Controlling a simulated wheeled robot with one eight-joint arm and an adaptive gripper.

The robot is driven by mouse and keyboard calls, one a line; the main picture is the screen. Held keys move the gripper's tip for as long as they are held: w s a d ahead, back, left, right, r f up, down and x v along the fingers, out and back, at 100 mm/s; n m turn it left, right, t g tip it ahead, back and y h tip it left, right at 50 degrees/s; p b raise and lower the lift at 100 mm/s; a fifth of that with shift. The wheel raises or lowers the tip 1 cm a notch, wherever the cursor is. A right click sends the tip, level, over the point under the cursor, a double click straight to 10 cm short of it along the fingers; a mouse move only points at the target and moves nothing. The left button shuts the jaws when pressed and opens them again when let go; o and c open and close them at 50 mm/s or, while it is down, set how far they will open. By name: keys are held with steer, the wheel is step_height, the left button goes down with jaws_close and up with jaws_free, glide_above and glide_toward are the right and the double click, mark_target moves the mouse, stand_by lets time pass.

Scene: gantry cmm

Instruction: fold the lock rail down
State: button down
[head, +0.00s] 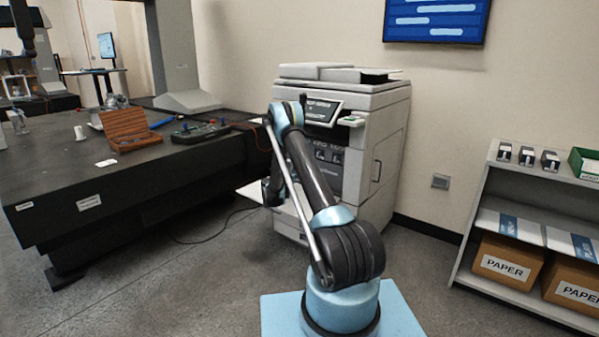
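I cannot make out a lock rail for certain in the head view. A dark tray with green and red parts (200,132) lies near the right edge of the dark granite table (170,168). An open brown wooden case (127,130) lies to its left on the same table. My gripper (270,190) hangs low beside the table's right end, in front of the grey copier (375,150). It is small, dark and partly hidden by my own arm, so its fingers and anything between them cannot be made out.
A blue tool (163,122) and a small white card (106,163) lie on the table. A low grey shelf with paper boxes (508,262) stands at the right. A dark cable (215,232) runs over the floor. Open floor lies between table, copier and shelf.

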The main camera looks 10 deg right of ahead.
steer(key=shift+f, duration=0.4)
steer(key=c, duration=1.2)
jaws_free()
steer(key=shift+w, duration=0.1)
steer(key=shift+c, duration=0.2)
steer(key=v, duration=1.2)
steer(key=shift+d, duration=0.1)
